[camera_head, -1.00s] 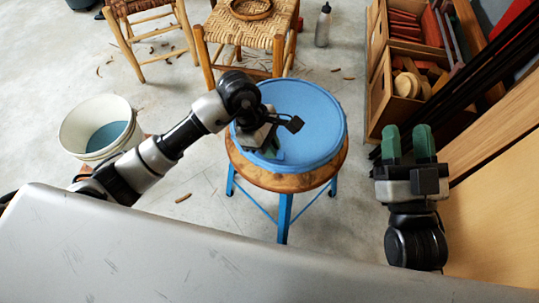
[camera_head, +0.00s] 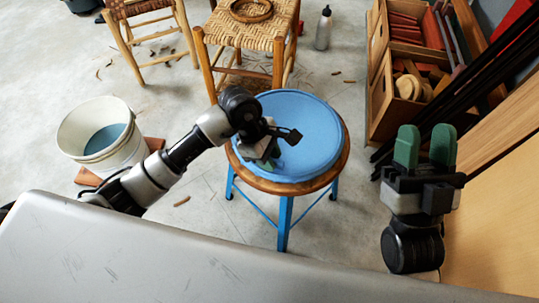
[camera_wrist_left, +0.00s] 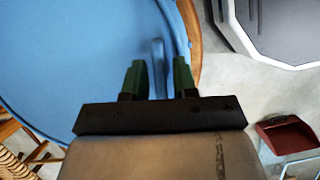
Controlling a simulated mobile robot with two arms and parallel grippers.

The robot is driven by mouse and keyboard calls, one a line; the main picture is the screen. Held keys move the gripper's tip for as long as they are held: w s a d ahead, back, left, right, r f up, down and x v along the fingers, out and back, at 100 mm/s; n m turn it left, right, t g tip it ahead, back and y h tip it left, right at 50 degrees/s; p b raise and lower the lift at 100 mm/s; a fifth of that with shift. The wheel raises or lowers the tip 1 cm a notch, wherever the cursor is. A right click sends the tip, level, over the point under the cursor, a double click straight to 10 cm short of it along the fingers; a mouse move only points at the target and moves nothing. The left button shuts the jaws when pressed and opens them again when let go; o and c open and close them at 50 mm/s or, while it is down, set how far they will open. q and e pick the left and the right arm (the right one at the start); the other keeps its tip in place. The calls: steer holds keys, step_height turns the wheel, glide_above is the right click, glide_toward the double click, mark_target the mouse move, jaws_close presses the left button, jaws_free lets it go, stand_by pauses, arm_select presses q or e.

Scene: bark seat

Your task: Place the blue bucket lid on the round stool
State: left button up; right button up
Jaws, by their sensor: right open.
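The blue bucket lid (camera_head: 310,130) lies on top of the round stool (camera_head: 338,170), which has a wooden seat and blue metal legs. A strip of the wooden seat shows around the lid's near and right edges. My left gripper (camera_head: 266,162) is at the lid's near-left part. In the left wrist view its green fingers (camera_wrist_left: 160,80) are apart, on either side of a raised blue ridge near the lid's rim (camera_wrist_left: 100,60), with gaps beside the ridge. My right gripper (camera_head: 425,142) is open and empty, over the floor right of the stool.
Woven chairs (camera_head: 245,35) stand behind the stool, near a grey bottle (camera_head: 324,28). Wooden crates (camera_head: 383,95) and dark bars stand at the right. A grey surface (camera_head: 150,245) fills the front.

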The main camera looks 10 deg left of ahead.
arm_select(q)
steer(key=shift+o, duration=0.7)
steer(key=shift+r, duration=0.1)
